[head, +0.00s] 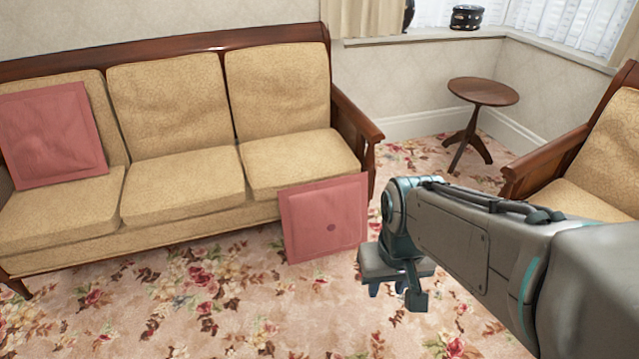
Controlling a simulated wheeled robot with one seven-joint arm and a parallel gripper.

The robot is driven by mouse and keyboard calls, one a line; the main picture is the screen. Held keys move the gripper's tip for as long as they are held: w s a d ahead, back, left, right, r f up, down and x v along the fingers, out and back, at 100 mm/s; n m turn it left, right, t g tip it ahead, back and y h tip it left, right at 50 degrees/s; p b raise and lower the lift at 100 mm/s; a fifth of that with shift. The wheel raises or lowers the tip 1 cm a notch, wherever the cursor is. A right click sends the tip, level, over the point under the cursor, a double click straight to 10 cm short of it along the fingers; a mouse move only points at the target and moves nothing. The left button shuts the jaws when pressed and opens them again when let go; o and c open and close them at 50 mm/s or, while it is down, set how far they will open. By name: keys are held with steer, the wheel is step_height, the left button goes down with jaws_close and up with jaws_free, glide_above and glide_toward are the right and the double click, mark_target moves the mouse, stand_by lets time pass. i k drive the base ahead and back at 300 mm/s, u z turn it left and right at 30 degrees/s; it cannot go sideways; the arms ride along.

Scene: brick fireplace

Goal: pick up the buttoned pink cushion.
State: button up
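The buttoned pink cushion (325,214) is square, with a dark button near its middle. It is upright at the front of the sofa's right end, partly covering the seat front and the rug. Whether it leans on the sofa or stands clear of it, I cannot tell. My gripper (396,292) points down over the rug, to the right of the cushion and a little lower in the picture. Its fingers look apart, with nothing visible between them. A second pink cushion (52,135), with no clear button, leans on the sofa's left backrest.
A tan three-seat sofa (175,185) with a wooden frame spans the left and middle. A small round wooden table (483,92) stands at the back right. An armchair (600,150) is at the right edge. The floral rug (200,300) in front is clear.

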mark_target(320, 220)
steer(key=u, duration=0.3)
steer(key=i, duration=1.55)
steer(key=u, duration=0.6)
